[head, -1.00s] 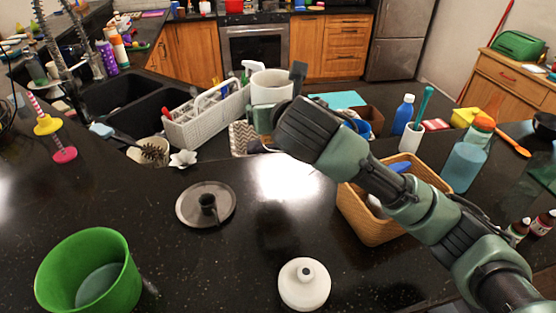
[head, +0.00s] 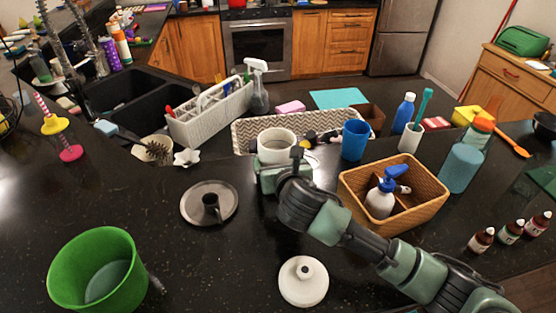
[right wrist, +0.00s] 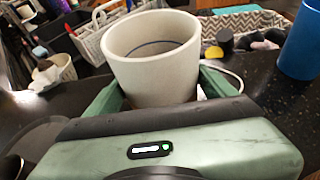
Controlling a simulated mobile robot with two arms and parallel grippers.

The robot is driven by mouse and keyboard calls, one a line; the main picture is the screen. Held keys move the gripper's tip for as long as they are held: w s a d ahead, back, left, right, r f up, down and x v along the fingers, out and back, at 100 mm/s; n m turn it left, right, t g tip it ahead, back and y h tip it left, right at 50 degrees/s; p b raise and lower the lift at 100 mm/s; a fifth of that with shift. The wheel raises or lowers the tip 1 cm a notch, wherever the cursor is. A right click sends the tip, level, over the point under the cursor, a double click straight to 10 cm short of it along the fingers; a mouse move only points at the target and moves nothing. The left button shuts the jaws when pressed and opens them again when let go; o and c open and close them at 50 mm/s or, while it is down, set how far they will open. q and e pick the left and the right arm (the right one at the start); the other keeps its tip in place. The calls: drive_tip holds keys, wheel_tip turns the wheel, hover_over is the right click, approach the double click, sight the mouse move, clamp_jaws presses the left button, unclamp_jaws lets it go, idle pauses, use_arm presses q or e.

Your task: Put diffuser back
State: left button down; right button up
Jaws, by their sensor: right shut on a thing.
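My right gripper (head: 281,170) is shut on a white, open-topped cylinder (head: 276,146). The cylinder is upright and also fills the upper middle of the right wrist view (right wrist: 155,65), between the green fingers. It is over the dark counter, at the near edge of the patterned tray; I cannot tell whether its bottom touches the counter. A round white piece with a short nozzle (head: 303,288) lies on the counter in front. I cannot tell which of these two is the diffuser, or whether they belong together. My left gripper is not in view.
A round grey plate with a dark cup-like holder (head: 190,208) lies left of the gripper. A wicker basket (head: 435,205) with a pump bottle stands to the right. A blue cup (head: 355,140), patterned tray (head: 240,136) and white caddy (head: 208,122) stand behind. A green bucket (head: 65,280) is front left.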

drive_tip(key=o, duration=1.8)
drive_tip(key=shift+f, duration=0.1)
drive_tip(key=shift+r, duration=0.2)
drive_tip(key=b+v, duration=0.2)
drive_tip(key=v, duration=1)
drive_tip(key=shift+s+f, duration=0.1)
